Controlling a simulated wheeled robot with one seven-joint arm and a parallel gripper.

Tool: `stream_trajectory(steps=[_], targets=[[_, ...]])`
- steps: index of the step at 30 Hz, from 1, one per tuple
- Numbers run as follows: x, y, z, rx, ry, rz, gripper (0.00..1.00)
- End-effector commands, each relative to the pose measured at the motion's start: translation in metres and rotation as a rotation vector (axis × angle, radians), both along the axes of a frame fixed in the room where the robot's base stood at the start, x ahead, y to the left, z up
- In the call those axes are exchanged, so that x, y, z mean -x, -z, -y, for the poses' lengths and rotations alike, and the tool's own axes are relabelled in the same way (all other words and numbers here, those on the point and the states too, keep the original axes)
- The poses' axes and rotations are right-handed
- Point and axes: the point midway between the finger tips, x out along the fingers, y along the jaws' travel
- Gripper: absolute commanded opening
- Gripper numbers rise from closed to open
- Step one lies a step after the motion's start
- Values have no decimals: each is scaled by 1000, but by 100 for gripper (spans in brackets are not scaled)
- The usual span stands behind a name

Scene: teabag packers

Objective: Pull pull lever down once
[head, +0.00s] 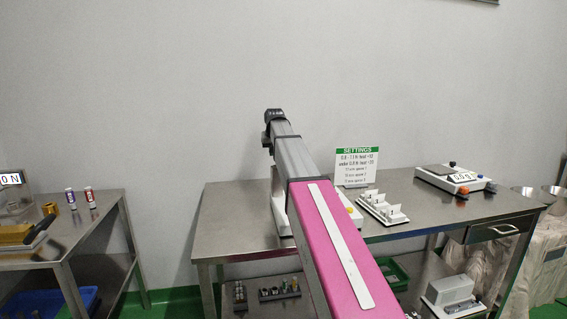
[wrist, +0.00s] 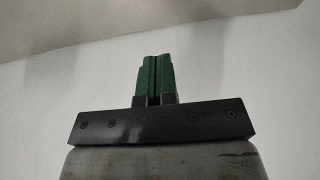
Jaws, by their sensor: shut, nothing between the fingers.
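My gripper (wrist: 152,58) has green fingers, shut together with nothing between them. In the wrist view it has plain pale wall behind it, and no lever shows there. In the head view my pink and grey arm reaches out over the middle steel table (head: 225,215), and the fingers cannot be made out. A white device (head: 280,208) stands on that table, mostly hidden behind my arm. A yellow spot shows near its right side. The pull lever cannot be made out in either view.
A settings sign (head: 356,166), a white holder (head: 383,208) and a scale-like device (head: 455,180) stand right of my arm. A separate steel table (head: 85,232) is at the left, with two small bottles. The table's left end is clear.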

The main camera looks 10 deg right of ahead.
Motion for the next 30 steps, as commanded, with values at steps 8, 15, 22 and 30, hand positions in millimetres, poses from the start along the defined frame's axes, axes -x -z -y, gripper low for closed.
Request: stream_trajectory(steps=[8,15,22,30], targets=[[-1,-22,0,0,0,1,0],[-1,-41,0,0,0,1,0],[-1,-59,0,0,0,1,0],[-1,-70,0,0,0,1,0]])
